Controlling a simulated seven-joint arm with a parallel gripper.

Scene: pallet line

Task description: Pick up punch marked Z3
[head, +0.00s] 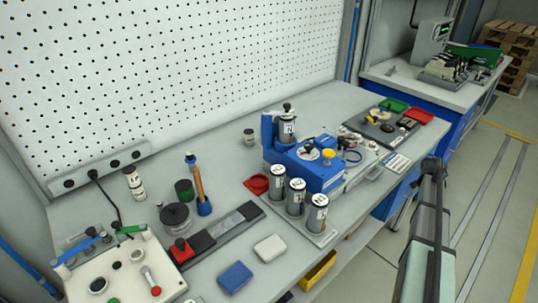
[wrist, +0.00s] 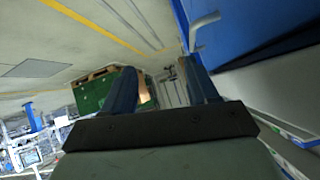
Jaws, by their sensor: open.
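Several silver cylindrical punches with dark tops and white labels show in the head view. Three stand in a row on a light plate (head: 325,238): the rear left punch (head: 277,183), the middle punch (head: 296,197) and the front right punch (head: 317,213). Another labelled cylinder (head: 287,126) sits upright on the blue press (head: 318,176). The markings are too small to read surely, so I cannot tell which is Z3. My gripper (wrist: 160,65) is open and empty in the wrist view, with its two fingers apart. It is away from the punches, over the floor side to the right.
A red dish (head: 257,184) lies left of the punches. A white block (head: 270,248) and a blue block (head: 235,277) lie in front. A dark rail (head: 225,230) and a wooden-handled tool (head: 199,188) stand further left. A pegboard (head: 170,70) closes the back.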

